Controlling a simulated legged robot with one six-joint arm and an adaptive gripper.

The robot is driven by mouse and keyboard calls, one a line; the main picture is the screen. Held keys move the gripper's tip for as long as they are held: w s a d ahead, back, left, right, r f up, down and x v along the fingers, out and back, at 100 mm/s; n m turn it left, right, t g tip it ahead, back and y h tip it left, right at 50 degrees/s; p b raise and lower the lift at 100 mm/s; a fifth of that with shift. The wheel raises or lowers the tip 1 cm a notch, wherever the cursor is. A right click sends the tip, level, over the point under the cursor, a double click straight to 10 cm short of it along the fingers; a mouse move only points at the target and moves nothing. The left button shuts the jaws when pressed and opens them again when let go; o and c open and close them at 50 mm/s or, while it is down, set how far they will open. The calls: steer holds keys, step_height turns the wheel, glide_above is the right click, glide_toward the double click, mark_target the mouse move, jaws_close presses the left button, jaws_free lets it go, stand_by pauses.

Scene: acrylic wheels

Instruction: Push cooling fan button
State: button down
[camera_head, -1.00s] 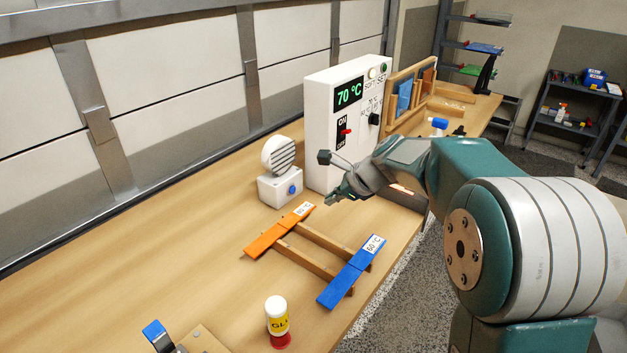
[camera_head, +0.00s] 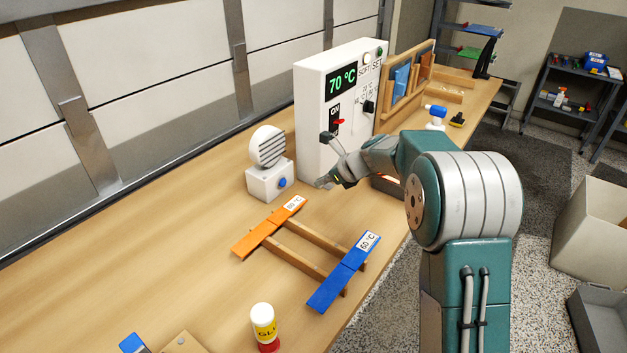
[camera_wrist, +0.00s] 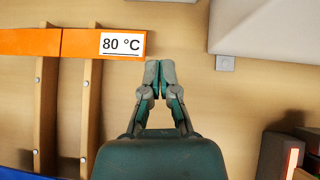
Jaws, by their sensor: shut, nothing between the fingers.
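The cooling fan (camera_head: 268,147) is a white unit with a round slatted head on a box base. Its blue button (camera_head: 282,182) is on the base's front face. My gripper (camera_head: 322,183) is to the right of the button, apart from it, above the table in front of the white control box. In the wrist view my gripper (camera_wrist: 160,64) is shut and empty over bare wood, beside the orange strip's 80 °C label (camera_wrist: 122,44).
The white control box (camera_head: 312,115) reads 70 °C and has a red switch. The orange strip (camera_head: 268,229) and blue strip (camera_head: 343,272) lie on a wooden frame in front of the fan. A glue bottle (camera_head: 263,322) stands nearer. The table left of the fan is clear.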

mark_target(282, 182)
steer(key=x, duration=0.8)
steer(key=shift+a, duration=0.1)
steer(key=shift+w+a+r, duration=0.1)
steer(key=shift+w+a, duration=0.3)
steer(key=shift+a, duration=0.15)
steer(key=shift+w+a+r, duration=0.15)
steer(key=shift+w+a, duration=0.2)
steer(key=shift+a, duration=0.2)
steer(key=shift+w+a, duration=0.3)
steer(key=shift+a, duration=0.15)
steer(key=shift+r, duration=0.1)
